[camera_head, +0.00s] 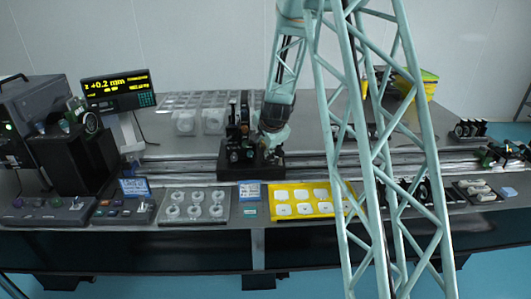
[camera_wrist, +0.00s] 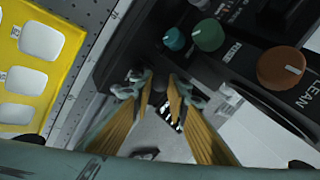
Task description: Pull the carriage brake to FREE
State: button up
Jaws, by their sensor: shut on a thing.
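The black carriage (camera_head: 235,172) sits on the long rail in the middle of the table in the head view. My gripper (camera_head: 270,150) reaches down onto its right side. In the wrist view the fingertips of my gripper (camera_wrist: 157,90) stand on either side of a small dark knob (camera_wrist: 158,80), which looks like the end of the carriage brake lever. My gripper is shut on it. The fingers hide most of the lever, and I cannot read its setting.
On the carriage, a teal knob (camera_wrist: 175,39), a green knob (camera_wrist: 208,35) and an orange-brown knob (camera_wrist: 279,67) stand close to my fingers. A yellow tray (camera_head: 290,188) lies in front of the rail. The display (camera_head: 118,88) reads z +0.2 mm.

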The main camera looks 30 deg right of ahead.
jog(key=shift+s+a+f+t+h+b, duration=0.25)
jog(key=shift+s+t+h+b, duration=0.4)
jog(key=shift+b, duration=1.45)
jog(key=shift+s+a+f+t, duration=0.1)
jog(key=shift+s+f+t, duration=0.15)
jog(key=shift+t, duration=0.4)
jog(key=shift+s+a+f+t, duration=0.25)
jog(key=shift+s+t, duration=0.15)
jog(key=shift+t, duration=0.3)
jog(key=shift+s+a+f+t+h, duration=0.15)
jog(key=shift+s+t+h, duration=0.15)
jog(key=shift+t, duration=0.3)
jog(key=shift+h, duration=0.25)
jog(key=o, duration=0.8)
jog(key=shift+o, duration=0.2)
jog(key=shift+s, duration=0.15)
